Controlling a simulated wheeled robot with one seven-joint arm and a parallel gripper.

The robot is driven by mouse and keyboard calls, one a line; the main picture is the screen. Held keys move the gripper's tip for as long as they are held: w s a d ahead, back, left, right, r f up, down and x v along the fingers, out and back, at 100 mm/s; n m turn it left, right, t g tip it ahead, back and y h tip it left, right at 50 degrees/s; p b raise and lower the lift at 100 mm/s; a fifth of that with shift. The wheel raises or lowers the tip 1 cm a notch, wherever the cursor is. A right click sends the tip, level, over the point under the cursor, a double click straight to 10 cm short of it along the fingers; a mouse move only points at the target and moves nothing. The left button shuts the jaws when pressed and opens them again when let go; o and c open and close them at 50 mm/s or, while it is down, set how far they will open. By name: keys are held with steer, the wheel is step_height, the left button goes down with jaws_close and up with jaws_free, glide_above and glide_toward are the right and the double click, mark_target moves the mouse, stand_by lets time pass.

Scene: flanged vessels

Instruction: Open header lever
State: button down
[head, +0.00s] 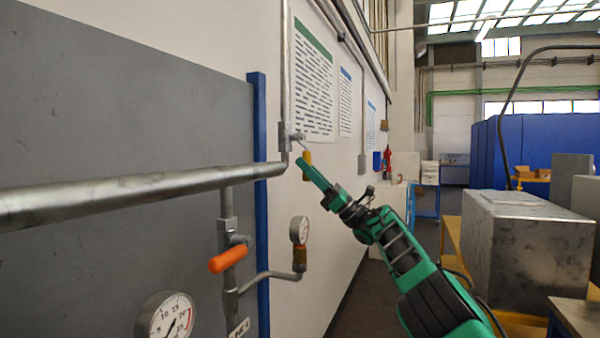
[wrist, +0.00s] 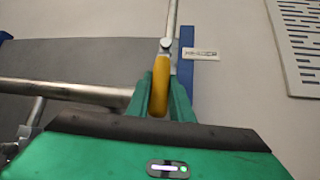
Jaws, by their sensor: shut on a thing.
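The yellow lever (head: 307,157) is on the upright pipe at the valve (head: 290,136), near the top of the horizontal header pipe (head: 150,188). In the head view it hangs downward from the valve, partly hidden by my gripper (head: 304,166). In the wrist view, the yellow lever (wrist: 160,82) lies between the two green fingers of my gripper (wrist: 161,98), which is shut on it. The lever's pivot shows as a round grey end at its top, in line with the pipe.
An orange lever (head: 229,259) and two gauges, one small (head: 299,230) and one large (head: 166,318), are on the pipework below. A blue post (head: 259,200) edges the grey panel. A metal box (head: 528,245) stands to the right. A small label (wrist: 200,53) is beside the pipe.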

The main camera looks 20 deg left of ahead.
steer(key=shift+w+d+t, duration=0.25)
steer(key=shift+w+t, duration=0.05)
steer(key=c, duration=1.6)
jaws_free()
steer(key=shift+w+f, duration=0.1)
steer(key=shift+w, duration=0.1)
steer(key=shift+o, duration=0.2)
steer(key=shift+s, duration=0.1)
steer(key=v, duration=1)
steer(key=shift+f, duration=0.3)
steer(key=shift+d, duration=0.2)
